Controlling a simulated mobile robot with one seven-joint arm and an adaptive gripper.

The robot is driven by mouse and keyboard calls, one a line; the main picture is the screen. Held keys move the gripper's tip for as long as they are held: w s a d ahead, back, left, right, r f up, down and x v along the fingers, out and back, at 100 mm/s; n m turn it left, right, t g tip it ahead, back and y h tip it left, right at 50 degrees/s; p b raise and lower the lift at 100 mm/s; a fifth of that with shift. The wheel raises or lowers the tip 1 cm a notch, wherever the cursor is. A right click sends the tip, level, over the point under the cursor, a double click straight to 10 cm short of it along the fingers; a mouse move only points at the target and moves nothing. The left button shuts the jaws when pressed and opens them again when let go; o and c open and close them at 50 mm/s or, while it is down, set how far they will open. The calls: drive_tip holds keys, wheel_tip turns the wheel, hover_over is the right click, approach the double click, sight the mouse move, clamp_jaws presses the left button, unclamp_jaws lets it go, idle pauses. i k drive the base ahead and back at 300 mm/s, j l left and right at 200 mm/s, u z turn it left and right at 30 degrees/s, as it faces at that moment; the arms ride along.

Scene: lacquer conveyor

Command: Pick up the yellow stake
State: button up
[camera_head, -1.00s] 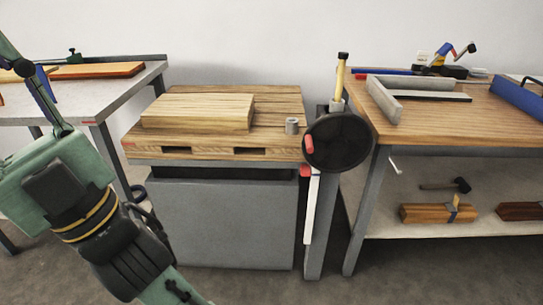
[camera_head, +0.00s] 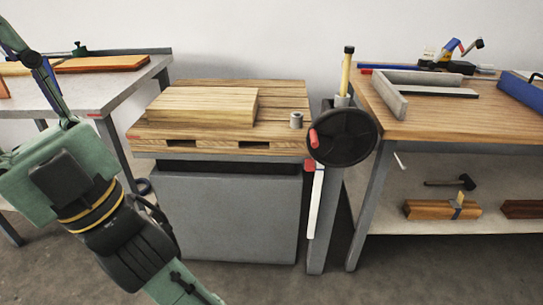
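A slim yellow stake (camera_head: 346,75) with a black top stands upright beside the black handwheel, right of the middle in the head view. Its lower end is in a short light-grey holder (camera_head: 341,101) on a grey post, so its bottom is hidden. Nothing is touching its upper part. My green and black arm fills the lower left, well to the left of the stake. My gripper cannot be made out in this view, so its fingers are not seen.
A black handwheel (camera_head: 343,138) with a red handle stands in front of the post. A pallet-topped grey cabinet (camera_head: 225,215) carries a wooden block (camera_head: 205,107) and a small grey cylinder (camera_head: 297,120). Workbenches stand left and right (camera_head: 430,125). Floor is bare in front.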

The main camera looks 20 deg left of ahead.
sight(348, 50)
drive_tip(key=i+l+u, duration=0.3)
drive_tip(key=i, duration=0.25)
drive_tip(key=i+l+u, duration=0.3)
drive_tip(key=i+l, duration=0.2)
drive_tip(key=l, duration=0.1)
